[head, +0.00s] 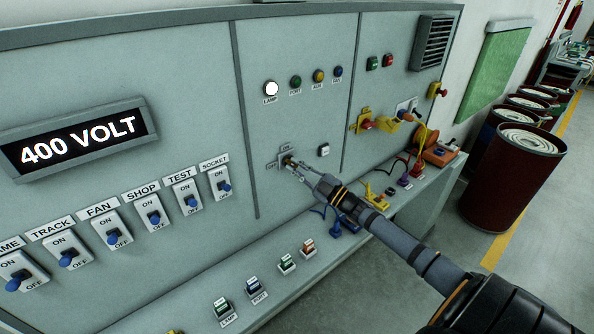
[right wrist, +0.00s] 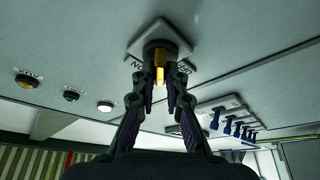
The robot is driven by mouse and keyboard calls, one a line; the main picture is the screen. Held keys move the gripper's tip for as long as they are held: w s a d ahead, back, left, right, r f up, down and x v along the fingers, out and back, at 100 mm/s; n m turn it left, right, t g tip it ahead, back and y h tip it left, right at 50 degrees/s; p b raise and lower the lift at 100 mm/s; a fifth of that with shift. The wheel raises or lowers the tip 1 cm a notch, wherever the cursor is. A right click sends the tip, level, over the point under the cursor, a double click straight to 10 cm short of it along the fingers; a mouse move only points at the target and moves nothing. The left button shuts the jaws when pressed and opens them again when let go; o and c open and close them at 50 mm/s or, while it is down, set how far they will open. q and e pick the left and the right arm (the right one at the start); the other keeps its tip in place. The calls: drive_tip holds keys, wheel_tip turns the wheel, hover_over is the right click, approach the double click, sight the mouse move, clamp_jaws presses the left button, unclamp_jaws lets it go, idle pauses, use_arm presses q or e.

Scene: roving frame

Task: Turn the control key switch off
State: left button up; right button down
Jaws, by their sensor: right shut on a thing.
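The control key switch (head: 284,152) is on the grey panel, on a small plate with labels, below the row of round lamps. In the right wrist view its plate (right wrist: 148,38) shows a dark round collar and a brass key (right wrist: 160,70). Part of an ON label and an OFF label show on either side of it. My right gripper (head: 291,165) reaches the switch from the lower right. Its fingertips (right wrist: 161,80) are shut on the key, one on each side. They hide part of the collar and labels. I cannot tell which label the key points to.
A white LAMP light (head: 271,88) is lit above the switch. A small white button (head: 323,150) sits right of it. Several blue toggle switches (head: 189,200) line the panel at left, under a 400 VOLT display (head: 78,139). Cables and plugs lie on the ledge at right.

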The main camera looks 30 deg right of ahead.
drive_tip(key=n+g, duration=0.1)
drive_tip(key=n, duration=0.1)
drive_tip(key=n+g+y, duration=0.1)
drive_tip(key=n, duration=0.4)
drive_tip(key=n+g, duration=0.1)
drive_tip(key=n, duration=0.1)
drive_tip(key=shift+n+g, duration=0.3)
idle(0.4)
drive_tip(key=c, duration=1.4)
unclamp_jaws()
drive_tip(key=shift+r, duration=0.1)
